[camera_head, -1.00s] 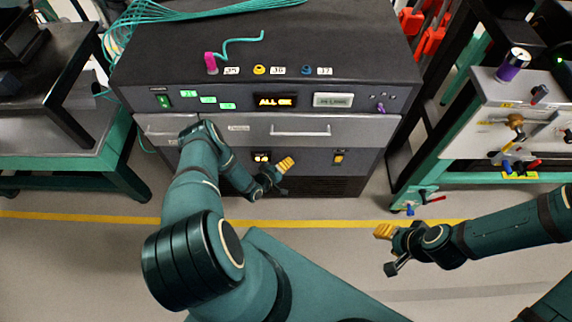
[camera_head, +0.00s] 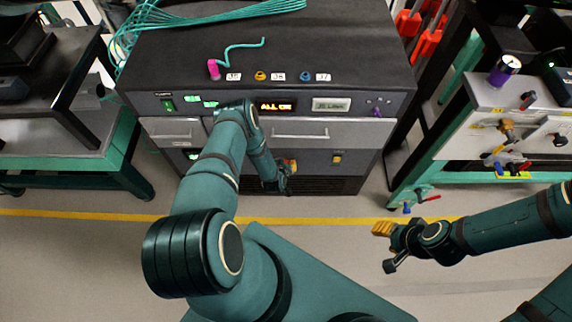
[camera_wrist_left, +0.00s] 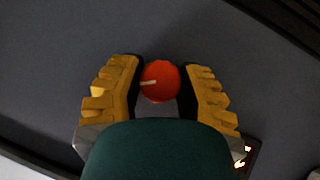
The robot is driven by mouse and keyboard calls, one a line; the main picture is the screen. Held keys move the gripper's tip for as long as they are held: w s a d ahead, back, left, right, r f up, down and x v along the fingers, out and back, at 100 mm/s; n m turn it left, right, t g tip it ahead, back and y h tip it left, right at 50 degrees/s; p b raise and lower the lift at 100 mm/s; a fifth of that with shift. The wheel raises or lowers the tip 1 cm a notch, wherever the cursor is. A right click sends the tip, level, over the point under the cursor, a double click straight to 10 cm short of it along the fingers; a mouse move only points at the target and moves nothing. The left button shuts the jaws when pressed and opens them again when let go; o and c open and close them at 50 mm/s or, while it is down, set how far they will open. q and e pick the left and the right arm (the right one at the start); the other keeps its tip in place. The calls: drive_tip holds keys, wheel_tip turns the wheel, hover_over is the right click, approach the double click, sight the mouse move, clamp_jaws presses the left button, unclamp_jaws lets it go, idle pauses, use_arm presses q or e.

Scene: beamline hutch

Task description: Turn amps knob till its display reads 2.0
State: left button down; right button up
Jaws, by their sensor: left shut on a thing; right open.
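A round red-orange knob (camera_wrist_left: 160,90) with a pale pointer line sits on the dark panel in the left wrist view. The line points left. My left gripper (camera_wrist_left: 161,72) is shut around it, one yellow finger on each side. In the head view the left gripper (camera_head: 287,172) is at the cabinet's lower front panel, and the knob is mostly hidden. A small lit display (camera_wrist_left: 243,156) shows at the lower right of the wrist view; its digits are unreadable. My right gripper (camera_head: 388,246) is open and empty above the floor.
The dark cabinet (camera_head: 200,50) has an "ALL OK" screen (camera_head: 276,106), drawers and a yellow switch (camera_head: 337,158). A green-lit display (camera_head: 192,154) is left of my left arm. A green-framed bench (camera_head: 470,130) with valves stands right. Floor is clear around my right gripper.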

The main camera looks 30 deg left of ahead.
use_arm(q)
drive_tip(key=shift+w+m+y, duration=0.1)
drive_tip(key=shift+m+y, duration=0.2)
drive_tip(key=shift+y, duration=0.1)
idle(0.3)
drive_tip(key=c, duration=0.6)
unclamp_jaws()
drive_tip(key=v, duration=1.2)
drive_tip(key=shift+w+r, duration=0.15)
